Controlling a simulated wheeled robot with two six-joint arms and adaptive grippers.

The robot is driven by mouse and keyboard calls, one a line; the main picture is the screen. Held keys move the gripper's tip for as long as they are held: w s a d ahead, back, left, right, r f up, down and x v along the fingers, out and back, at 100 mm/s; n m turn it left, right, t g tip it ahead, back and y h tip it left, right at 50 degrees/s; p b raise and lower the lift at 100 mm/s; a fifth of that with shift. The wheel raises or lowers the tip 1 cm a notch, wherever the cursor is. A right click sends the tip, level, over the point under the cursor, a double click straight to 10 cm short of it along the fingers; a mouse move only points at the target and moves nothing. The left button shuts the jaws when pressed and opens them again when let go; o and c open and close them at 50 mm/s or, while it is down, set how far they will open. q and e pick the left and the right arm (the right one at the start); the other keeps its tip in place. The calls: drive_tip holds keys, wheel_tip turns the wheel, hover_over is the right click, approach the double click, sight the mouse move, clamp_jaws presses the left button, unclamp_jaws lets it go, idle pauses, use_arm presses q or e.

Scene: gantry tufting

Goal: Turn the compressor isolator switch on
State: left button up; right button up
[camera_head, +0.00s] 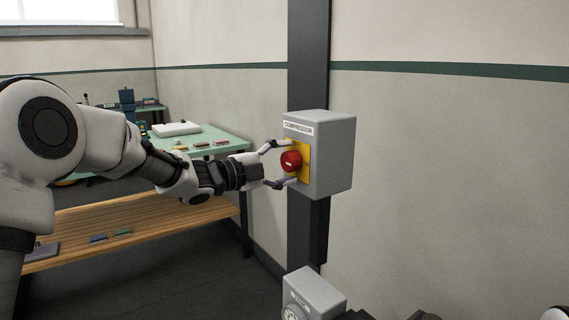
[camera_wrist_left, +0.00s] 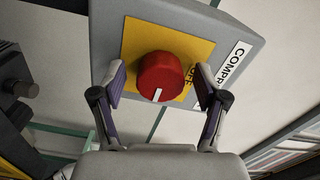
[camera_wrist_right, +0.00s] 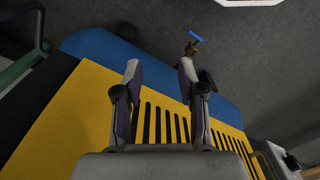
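The compressor isolator is a grey box (camera_head: 332,158) labelled COMPRESSOR, mounted on a dark post. Its red rotary knob (camera_head: 291,161) sits on a yellow plate (camera_head: 304,150). My left gripper (camera_head: 284,164) is open, with one finger above the knob and one below it. In the left wrist view the red knob (camera_wrist_left: 161,77) stands between the two fingertips, with gaps on both sides. A white mark shows on the knob, and the word OFF is printed on the plate beside it. My right gripper (camera_wrist_right: 163,75) is open and empty, above a yellow slotted surface.
A second grey box with a dial (camera_head: 313,293) is lower on the post. A green-topped bench (camera_head: 225,139) with small items and a wooden lower shelf (camera_head: 150,220) stands behind my left arm. The wall to the right is bare. The right wrist view shows a yellow slotted panel (camera_wrist_right: 75,120) and a blue valve handle (camera_wrist_right: 195,36).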

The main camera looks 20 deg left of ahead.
use_arm(q)
drive_tip(key=v, duration=1.2)
